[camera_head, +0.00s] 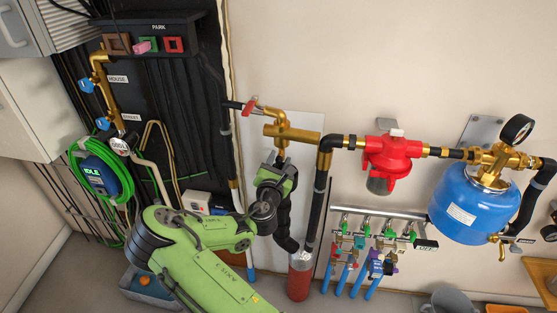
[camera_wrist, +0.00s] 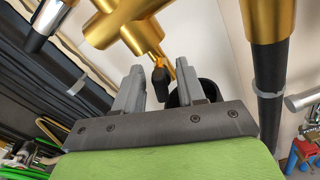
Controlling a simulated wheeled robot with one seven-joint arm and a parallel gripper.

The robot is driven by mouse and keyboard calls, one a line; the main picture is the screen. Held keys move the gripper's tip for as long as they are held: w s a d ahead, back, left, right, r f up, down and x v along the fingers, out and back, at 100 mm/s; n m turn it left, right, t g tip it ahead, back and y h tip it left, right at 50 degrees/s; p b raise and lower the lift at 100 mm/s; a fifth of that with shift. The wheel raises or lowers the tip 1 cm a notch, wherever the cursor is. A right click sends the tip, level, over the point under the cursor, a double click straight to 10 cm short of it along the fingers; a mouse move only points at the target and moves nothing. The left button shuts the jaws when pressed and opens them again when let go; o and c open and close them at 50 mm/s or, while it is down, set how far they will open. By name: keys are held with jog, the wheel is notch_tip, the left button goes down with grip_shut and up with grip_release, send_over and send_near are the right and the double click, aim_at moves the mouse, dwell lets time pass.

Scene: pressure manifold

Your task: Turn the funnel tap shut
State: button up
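In the wrist view my gripper (camera_wrist: 160,86) is open, its two grey fingers apart. A black-tipped lever with an orange-gold neck (camera_wrist: 160,77) hangs below the brass pipe body (camera_wrist: 112,22) and shows between the fingers. I cannot tell whether either finger touches it. I take this lever to be the funnel tap; no label shows. A black round part (camera_wrist: 184,95) is partly hidden behind the right finger. In the head view my gripper (camera_head: 281,160) is just under the horizontal brass body (camera_head: 292,133) and hides the lever there.
A red-handled valve (camera_head: 251,106) is up left of the brass body. A black vertical pipe (camera_head: 318,195) stands close on the right. A red regulator (camera_head: 388,155) and blue tank (camera_head: 468,205) are further right. A green hose coil (camera_head: 82,158) hangs left.

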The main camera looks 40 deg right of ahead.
grip_shut()
jog(key=shift+m, duration=0.4)
jog(key=m+b, duration=0.2)
jog(key=shift+d+f+m, duration=0.1)
jog(key=shift+f+m, duration=0.05)
jog(key=shift+m, duration=0.25)
jog(key=m+b, duration=0.2)
jog(key=m, duration=0.1)
jog(key=shift+f+m, duration=0.1)
jog(key=shift+m, duration=0.2)
jog(key=m+b, duration=0.4)
jog(key=m, duration=0.2)
jog(key=shift+f+b, duration=0.1)
jog(key=shift+b, duration=0.3)
jog(key=shift+m, duration=0.3)
grip_release()
